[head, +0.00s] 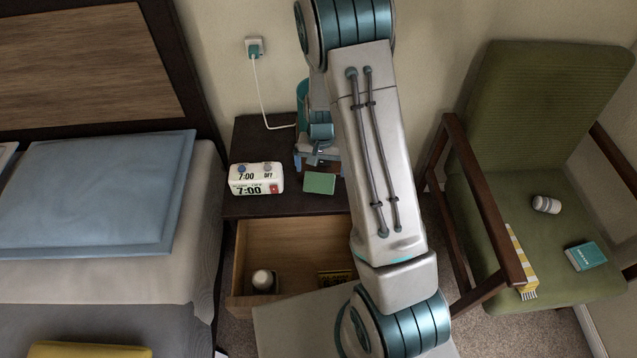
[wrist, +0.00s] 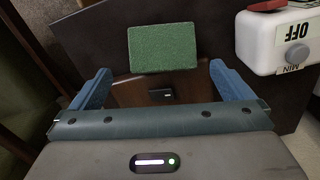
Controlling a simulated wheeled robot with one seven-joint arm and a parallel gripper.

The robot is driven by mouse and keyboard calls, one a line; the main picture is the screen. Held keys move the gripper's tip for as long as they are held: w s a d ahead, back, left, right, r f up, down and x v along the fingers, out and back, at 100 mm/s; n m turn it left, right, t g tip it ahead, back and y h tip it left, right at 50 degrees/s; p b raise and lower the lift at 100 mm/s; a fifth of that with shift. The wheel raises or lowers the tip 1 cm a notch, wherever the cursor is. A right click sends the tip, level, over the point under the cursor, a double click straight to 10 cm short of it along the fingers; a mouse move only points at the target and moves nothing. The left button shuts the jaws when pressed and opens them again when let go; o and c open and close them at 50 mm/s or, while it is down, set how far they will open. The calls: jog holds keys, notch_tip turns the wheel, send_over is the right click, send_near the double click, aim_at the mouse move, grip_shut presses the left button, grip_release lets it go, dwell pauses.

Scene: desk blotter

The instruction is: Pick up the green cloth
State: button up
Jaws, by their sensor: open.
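The green cloth (head: 319,183) is a small flat rectangle lying near the front edge of the dark nightstand top (head: 290,207). In the wrist view the cloth (wrist: 163,47) has a rough texture and lies just ahead of the fingertips, roughly centred between them. My gripper (wrist: 160,70) is open, with a blue finger on each side and no cloth held. In the head view my gripper (head: 320,160) is above the nightstand just behind the cloth, partly hidden by my arm.
A white alarm clock (head: 256,178) stands left of the cloth. Below, an open drawer (head: 290,240) holds a white-topped jar (head: 263,280) and a yellow-and-black item (head: 337,277). A white cable (head: 262,105) runs from the wall plug. A green armchair (head: 545,75) stands right, a bed left.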

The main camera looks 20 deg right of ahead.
aim_at(319, 176)
jog(key=shift+w+a+f, duration=0.1)
jog(key=shift+a+f, duration=0.05)
jog(key=shift+f, duration=2.7)
jog(key=c, duration=1)
jog(key=shift+o, duration=0.2)
jog(key=shift+r, duration=0.1)
